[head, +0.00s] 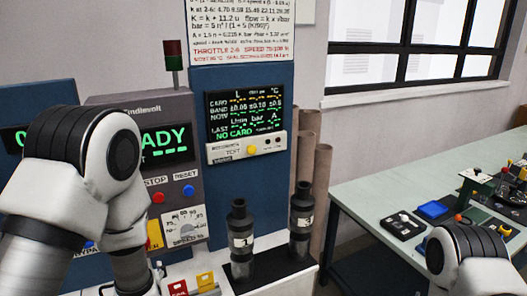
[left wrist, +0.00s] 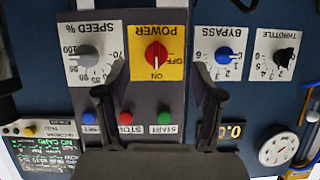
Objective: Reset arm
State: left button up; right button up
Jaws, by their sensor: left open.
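In the left wrist view my left gripper (left wrist: 160,72) is open and empty, facing a control panel that appears upside down. The red POWER knob (left wrist: 156,54) on its yellow plate shows between the fingers, its mark towards ON. The grey SPEED knob (left wrist: 88,54) is left of the fingers. Blue RESET (left wrist: 89,117), red STOP (left wrist: 125,117) and green START (left wrist: 164,117) buttons lie in a row below. In the head view my left arm covers part of the panel (head: 150,105), whose display reads READY; the left gripper is hidden. The right gripper is not in view.
Two dark tubes (head: 240,243) (head: 301,222) stand upright on a black base beside the panel. A screen (head: 245,115) reads NO CARD. A pale green table (head: 375,205) on the right carries several small parts and a blue tray (head: 433,210). BYPASS (left wrist: 223,55) and THROTTLE (left wrist: 284,57) knobs are nearby.

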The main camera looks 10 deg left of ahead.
pick_arm(q)
jog(key=s+d+f+m+g+h+b, duration=0.1)
jog(key=s+f+g, duration=0.1)
jog(key=s+f, duration=0.35)
jog(key=s+f+g+h, duration=0.1)
jog(key=s+f, duration=0.1)
jog(key=f, duration=0.6)
jog(key=s+d+f+m+g+h+b, duration=0.1)
jog(key=s+f+g, duration=0.15)
jog(key=f, duration=0.35)
jog(key=s+d+f+m+g+h, duration=0.1)
jog(key=s+d+f+g+h, duration=0.1)
jog(key=s, duration=0.6)
jog(key=s+d+f+m+g+h, duration=0.2)
jog(key=s+f, duration=0.4)
jog(key=s, duration=0.3)
jog(key=d+g, duration=0.1)
jog(key=d, duration=0.1)
jog(key=shift+s+d+f+m+g, duration=0.25)
jog(key=shift+d+f+m+g, duration=0.05)
jog(key=shift+g, duration=0.05)
jog(key=shift+w, duration=0.1)
